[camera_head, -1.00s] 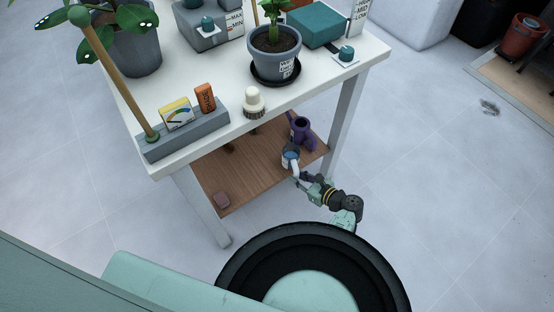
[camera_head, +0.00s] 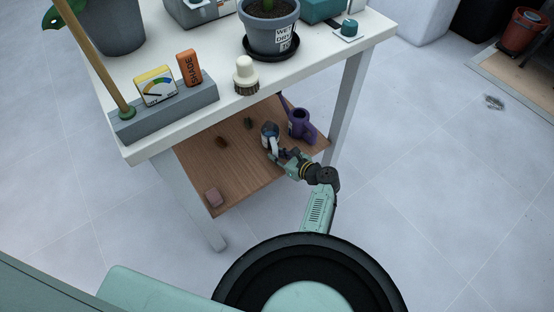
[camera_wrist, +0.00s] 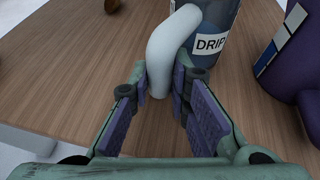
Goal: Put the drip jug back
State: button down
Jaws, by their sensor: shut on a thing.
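The drip jug (camera_head: 270,131) is a dark blue-grey jug with a white handle, over the wooden lower shelf (camera_head: 240,165) of the white table. In the wrist view its body (camera_wrist: 222,22) carries a "DRIP" label, and its pale handle (camera_wrist: 165,60) is between my fingers. My gripper (camera_head: 279,154) is shut on that handle, and it also shows in the wrist view (camera_wrist: 162,82). The jug looks upright. I cannot tell whether its base touches the shelf.
A purple watering can (camera_head: 299,124) stands just right of the jug. The white tabletop (camera_head: 205,140) overhangs the shelf, and a table leg (camera_head: 346,105) stands to the right.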

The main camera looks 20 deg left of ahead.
jog(key=c, duration=1.9)
grip_release()
jog(key=shift+f, duration=0.1)
jog(key=shift+c, duration=0.2)
jog(key=o, duration=0.4)
jog(key=p+v, duration=0.1)
jog(key=v, duration=1.1)
